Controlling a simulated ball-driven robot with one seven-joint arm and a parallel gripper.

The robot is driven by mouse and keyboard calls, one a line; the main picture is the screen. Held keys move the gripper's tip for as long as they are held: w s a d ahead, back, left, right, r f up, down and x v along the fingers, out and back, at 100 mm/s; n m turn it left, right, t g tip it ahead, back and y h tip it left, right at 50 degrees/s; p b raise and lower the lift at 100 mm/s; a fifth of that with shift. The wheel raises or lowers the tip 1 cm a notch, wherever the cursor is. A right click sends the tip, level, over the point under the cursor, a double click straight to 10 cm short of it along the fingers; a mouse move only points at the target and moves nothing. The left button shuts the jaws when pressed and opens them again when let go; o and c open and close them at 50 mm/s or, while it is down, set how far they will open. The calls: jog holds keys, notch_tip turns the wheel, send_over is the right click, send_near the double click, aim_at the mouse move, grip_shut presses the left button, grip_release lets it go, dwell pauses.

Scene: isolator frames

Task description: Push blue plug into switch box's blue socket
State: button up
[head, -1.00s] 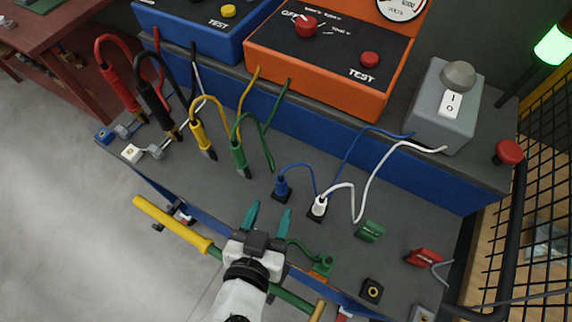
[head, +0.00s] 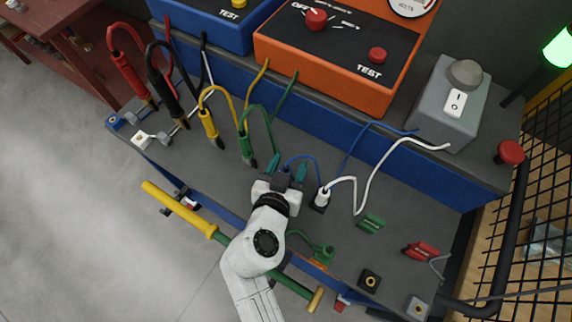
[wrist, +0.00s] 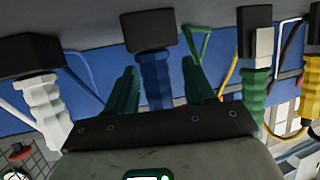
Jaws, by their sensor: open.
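The blue plug (wrist: 155,80) stands in a black block (wrist: 150,30) in the wrist view, its blue ribbed body between my gripper's two green fingers. My gripper (wrist: 159,68) is open, with a gap on each side of the plug. In the head view my gripper (head: 287,168) reaches down over the plug's spot and hides it; only its blue cable (head: 345,158) shows, rising to the right. The grey switch box (head: 447,105) with a white rocker switch stands at the back right. A blue block (head: 115,122) with a small brass hole sits at the bench's far left end.
The white plug (head: 322,199) stands close right of my gripper, its white cable looping up. The green (head: 246,147) and yellow (head: 209,128) probes stand left. Green (head: 371,223) and red (head: 421,250) clips lie right. A yellow-and-green bar (head: 178,207) runs along the front edge.

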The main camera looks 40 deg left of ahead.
jog(key=shift+c, duration=0.4)
grip_shut()
jog(key=shift+r, duration=0.1)
jog(key=shift+r, duration=0.2)
notch_tip(320, 180, up, 3)
jog(key=shift+s+d+r, duration=0.1)
jog(key=shift+s, duration=0.05)
jog(key=w+r+v, duration=0.1)
jog(key=v, duration=0.7)
jog(key=w+d+r+v, duration=0.1)
jog(key=r+v, duration=0.1)
jog(key=v, duration=0.6)
jog(key=shift+b, duration=0.4)
jog(key=shift+r, duration=0.15)
